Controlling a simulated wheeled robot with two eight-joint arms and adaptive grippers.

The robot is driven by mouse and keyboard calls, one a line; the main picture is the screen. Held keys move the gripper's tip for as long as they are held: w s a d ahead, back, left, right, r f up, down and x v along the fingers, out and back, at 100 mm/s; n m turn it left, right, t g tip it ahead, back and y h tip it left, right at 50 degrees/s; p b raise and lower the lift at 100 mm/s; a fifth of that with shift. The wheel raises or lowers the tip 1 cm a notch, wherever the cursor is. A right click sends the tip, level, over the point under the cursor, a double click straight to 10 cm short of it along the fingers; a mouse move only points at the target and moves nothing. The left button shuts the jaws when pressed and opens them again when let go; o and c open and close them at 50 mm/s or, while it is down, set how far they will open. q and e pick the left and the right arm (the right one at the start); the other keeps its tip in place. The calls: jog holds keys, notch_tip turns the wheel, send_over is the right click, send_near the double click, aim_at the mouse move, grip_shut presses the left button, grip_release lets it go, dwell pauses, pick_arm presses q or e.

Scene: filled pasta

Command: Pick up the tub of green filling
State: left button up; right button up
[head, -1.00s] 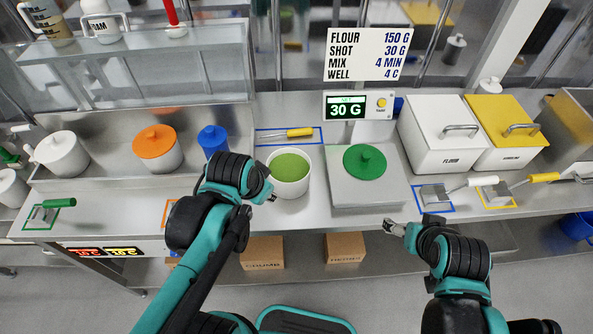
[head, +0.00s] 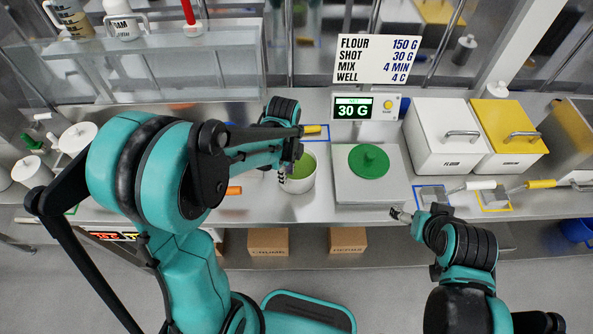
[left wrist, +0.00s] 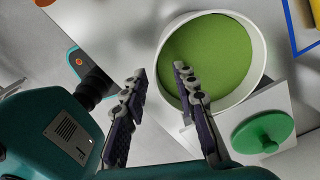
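The white tub of green filling (head: 303,185) stands uncovered on the counter, left of the scale. Its green surface also shows in the left wrist view (left wrist: 222,55). My left gripper (head: 287,174) is at the tub's left side in the head view and partly covers it. In the left wrist view the left gripper (left wrist: 160,72) is open and empty. One finger overlaps the tub's rim and filling; the other is outside the tub. I cannot tell whether either touches the wall. My right gripper (head: 400,214) is by the counter's front edge, too small to judge its opening.
The scale (head: 352,187), bearing a green lid (head: 368,161), is right of the tub. White (head: 447,140) and yellow (head: 508,127) bins stand further right, with scoops before them. My left arm hides much of the left counter. A glass shelf (head: 150,62) stands behind.

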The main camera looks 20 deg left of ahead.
aim_at(289, 188)
pick_arm(q)
jog(key=f, duration=0.2)
jog(key=f+b, duration=0.1)
jog(key=f, duration=0.1)
jog(key=f+b, duration=0.1)
jog(key=f, duration=0.2)
jog(key=shift+d, duration=0.35)
jog(key=shift+s, duration=0.1)
grip_shut()
